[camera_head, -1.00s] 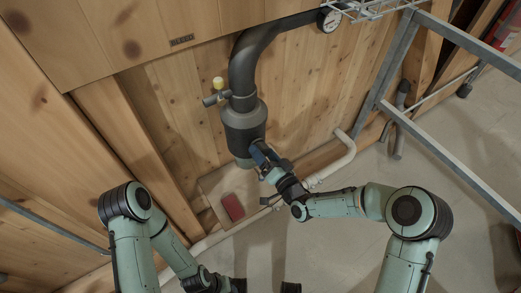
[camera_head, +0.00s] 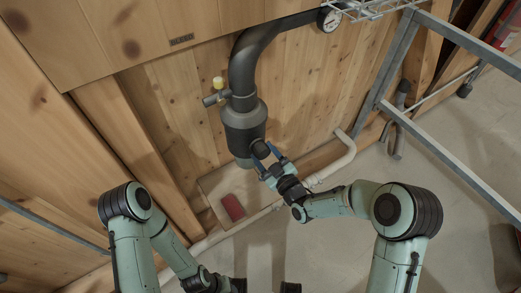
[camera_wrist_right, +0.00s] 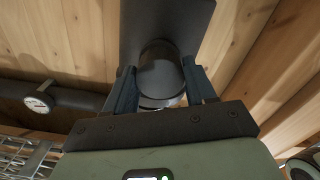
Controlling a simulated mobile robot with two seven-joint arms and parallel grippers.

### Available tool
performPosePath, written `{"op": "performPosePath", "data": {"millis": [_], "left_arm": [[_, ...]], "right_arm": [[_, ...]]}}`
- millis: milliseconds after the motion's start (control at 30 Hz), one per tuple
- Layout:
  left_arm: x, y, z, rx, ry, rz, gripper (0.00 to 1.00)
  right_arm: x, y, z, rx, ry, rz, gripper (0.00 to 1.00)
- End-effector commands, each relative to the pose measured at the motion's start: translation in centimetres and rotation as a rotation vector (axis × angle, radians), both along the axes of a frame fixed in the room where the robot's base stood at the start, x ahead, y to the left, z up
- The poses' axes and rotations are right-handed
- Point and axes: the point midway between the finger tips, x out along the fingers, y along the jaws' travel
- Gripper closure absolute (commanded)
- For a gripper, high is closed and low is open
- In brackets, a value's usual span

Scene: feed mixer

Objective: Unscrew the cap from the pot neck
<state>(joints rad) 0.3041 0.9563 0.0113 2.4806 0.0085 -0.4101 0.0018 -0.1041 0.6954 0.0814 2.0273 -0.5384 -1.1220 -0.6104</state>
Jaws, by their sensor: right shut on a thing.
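The thread and any gap between cap and neck are hidden.
A dark red block (camera_head: 232,207) lies on a wooden ledge (camera_head: 212,186) below the pot. A pale pipe (camera_head: 335,170) runs behind my right gripper. A yellow-topped valve (camera_head: 218,84) sits beside the pot. A grey metal frame (camera_head: 440,150) stands at right.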

Motion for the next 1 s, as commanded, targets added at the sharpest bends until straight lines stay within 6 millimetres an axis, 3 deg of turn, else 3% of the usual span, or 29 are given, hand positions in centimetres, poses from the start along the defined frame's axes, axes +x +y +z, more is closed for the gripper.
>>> {"op": "performPosePath", "data": {"millis": [1000], "left_arm": [[-0.3,0.0,-2.2,0.0,0.007,0.0,0.57]], "right_arm": [[-3.2,-2.4,-0.1,0.003,0.001,-0.001,0.81]]}}
